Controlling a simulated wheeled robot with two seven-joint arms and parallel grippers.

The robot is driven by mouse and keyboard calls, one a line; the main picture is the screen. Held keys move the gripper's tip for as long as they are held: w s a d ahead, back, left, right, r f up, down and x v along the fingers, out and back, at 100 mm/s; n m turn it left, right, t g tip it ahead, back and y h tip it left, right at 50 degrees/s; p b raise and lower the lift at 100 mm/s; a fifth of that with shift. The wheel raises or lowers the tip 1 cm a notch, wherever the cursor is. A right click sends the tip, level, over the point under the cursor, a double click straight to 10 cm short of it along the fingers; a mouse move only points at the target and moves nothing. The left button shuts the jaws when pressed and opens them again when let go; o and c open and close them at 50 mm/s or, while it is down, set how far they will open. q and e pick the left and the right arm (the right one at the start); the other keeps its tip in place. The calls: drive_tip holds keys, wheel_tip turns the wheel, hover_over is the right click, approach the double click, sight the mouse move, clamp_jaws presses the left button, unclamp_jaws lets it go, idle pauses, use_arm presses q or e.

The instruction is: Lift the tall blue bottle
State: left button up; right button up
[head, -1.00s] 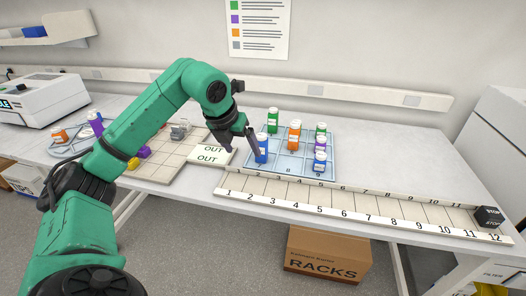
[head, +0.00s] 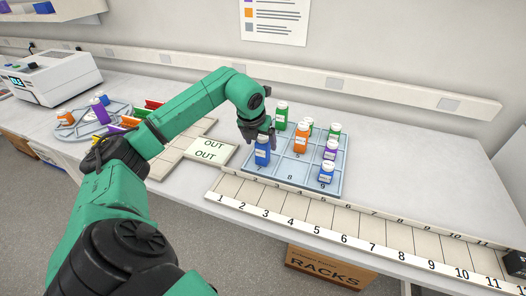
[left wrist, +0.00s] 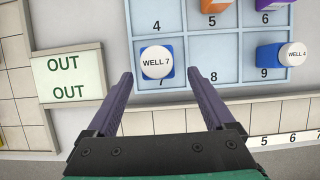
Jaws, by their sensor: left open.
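The tall blue bottle (head: 262,152) with a white cap stands upright in cell 7 of the pale blue rack (head: 286,180). In the left wrist view its cap (left wrist: 157,62) reads "WELL 7". My left gripper (left wrist: 161,75) is open, its two fingers reaching to either side of the bottle's near part with gaps on both sides. In the head view the left gripper (head: 259,134) is at the bottle's top and partly hides its surroundings. A shorter blue bottle (head: 327,172) is in cell 9; its cap (left wrist: 292,55) reads "WELL 4". My right gripper is not in view.
Green (head: 281,117), orange (head: 301,138) and purple (head: 331,150) bottles share the rack. The OUT card (head: 208,150) lies left of it. A numbered strip (head: 330,224) runs along the front. Cell 8 is empty.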

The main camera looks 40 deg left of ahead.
sight(263, 147)
use_arm(q)
drive_tip(key=p+x, duration=0.1)
drive_tip(key=x, duration=0.1)
drive_tip(key=p+x, duration=0.1)
drive_tip(key=x, duration=0.1)
drive_tip(key=shift+w+a+f, duration=0.1)
drive_tip(key=shift+w+a, duration=0.1)
drive_tip(key=shift+w, duration=0.15)
drive_tip(key=shift+a+f, duration=0.1)
drive_tip(key=shift+f, duration=0.3)
clamp_jaws()
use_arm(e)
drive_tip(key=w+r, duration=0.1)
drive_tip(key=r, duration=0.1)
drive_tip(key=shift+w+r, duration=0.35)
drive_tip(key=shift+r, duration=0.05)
